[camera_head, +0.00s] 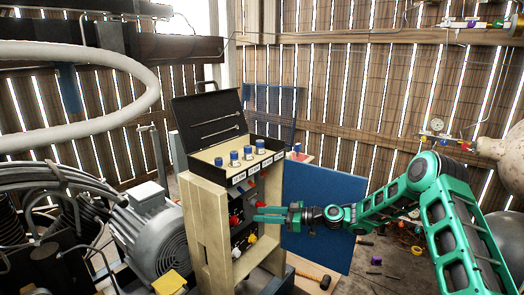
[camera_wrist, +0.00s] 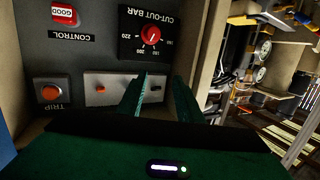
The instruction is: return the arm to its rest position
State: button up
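My green arm (camera_head: 375,208) reaches in from the right in the head view. My gripper (camera_head: 256,213) points left at the front of a wooden stand with a control panel. In the wrist view, my gripper (camera_wrist: 157,88) has two teal fingers apart with nothing held between them. They lie in front of the panel's light switch plate (camera_wrist: 101,88), which carries a small red part and a dark part. Whether the fingertips touch the plate cannot be told.
The panel holds a red cut-out dial (camera_wrist: 151,36), an orange trip button (camera_wrist: 52,92) and a red control button (camera_wrist: 64,14). The stand (camera_head: 205,235) carries an open black case (camera_head: 208,118) with blue-capped items. A blue board (camera_head: 325,205) stands behind my gripper. A grey motor (camera_head: 150,235) is left.

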jog(key=s+d+r+m+g+h, duration=0.1)
jog(key=s+d+r+m+h, duration=0.25)
jog(key=s+d, duration=0.55)
jog(key=s+d+r+m+g+h, duration=0.1)
jog(key=s+d+r+m+h, duration=0.15)
jog(key=s+d+h, duration=0.6)
jog(key=s+d+r+m+h, duration=0.1)
jog(key=s+d+r+m, duration=0.4)
jog(key=d, duration=0.8)
jog(key=s+d+m+h, duration=0.1)
jog(key=s+d+m, duration=0.2)
jog(key=s, duration=0.7)
jog(key=s+d+r+m+g, duration=0.1)
jog(key=s+d+m, duration=0.2)
jog(key=s, duration=0.7)
jog(key=s+d+r+m+g+h, duration=0.1)
jog(key=s+d+m, duration=0.2)
jog(key=s, duration=0.7)
jog(key=shift+d+r+m+h, duration=0.2)
jog(key=shift+d+m+h, duration=0.1)
jog(key=shift+m, duration=0.3)
jog(key=shift+w+f, duration=0.25)
jog(key=shift+w, duration=0.4)
